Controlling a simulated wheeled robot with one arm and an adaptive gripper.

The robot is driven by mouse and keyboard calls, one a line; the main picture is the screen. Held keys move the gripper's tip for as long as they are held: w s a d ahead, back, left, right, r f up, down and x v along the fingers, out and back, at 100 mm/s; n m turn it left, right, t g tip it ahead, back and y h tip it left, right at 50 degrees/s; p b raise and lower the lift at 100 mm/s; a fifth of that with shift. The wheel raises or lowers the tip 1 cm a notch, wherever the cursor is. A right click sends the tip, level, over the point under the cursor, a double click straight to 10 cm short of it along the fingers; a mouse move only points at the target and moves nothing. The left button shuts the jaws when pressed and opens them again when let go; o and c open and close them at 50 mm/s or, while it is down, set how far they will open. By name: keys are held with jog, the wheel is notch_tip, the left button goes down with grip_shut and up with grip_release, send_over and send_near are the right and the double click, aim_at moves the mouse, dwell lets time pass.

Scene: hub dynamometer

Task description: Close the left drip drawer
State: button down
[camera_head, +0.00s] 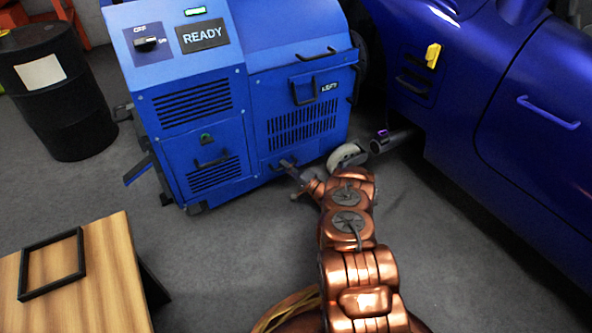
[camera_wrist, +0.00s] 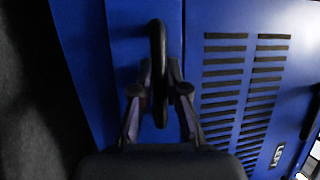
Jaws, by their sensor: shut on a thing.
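The left drip drawer (camera_head: 318,150) is the low blue panel at the foot of the blue machine's right-hand face, below the vent slots. It shows in the wrist view as a blue strip (camera_wrist: 120,50) beside the vented panel. Its black bar handle (camera_wrist: 157,45) stands out from the strip. My gripper (camera_wrist: 158,92) has one finger on each side of the handle and is shut on it. In the head view my gripper (camera_head: 291,170) reaches the drawer front from below. I cannot tell from these views how far the drawer stands out; my gripper hides part of its front.
The blue machine (camera_head: 205,70) has a READY sign and another low handle (camera_head: 212,160) on its left face. A wooden table (camera_head: 100,265) stands front left, a black drum (camera_head: 58,95) behind.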

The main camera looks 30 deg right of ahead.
jog(key=shift+w+d, duration=0.1)
jog(key=shift+w, duration=0.15)
jog(key=c, duration=1.2)
grip_release()
jog(key=shift+s, duration=0.1)
jog(key=v, duration=1.1)
jog(key=shift+s+d+f, duration=0.15)
jog(key=shift+s, duration=0.2)
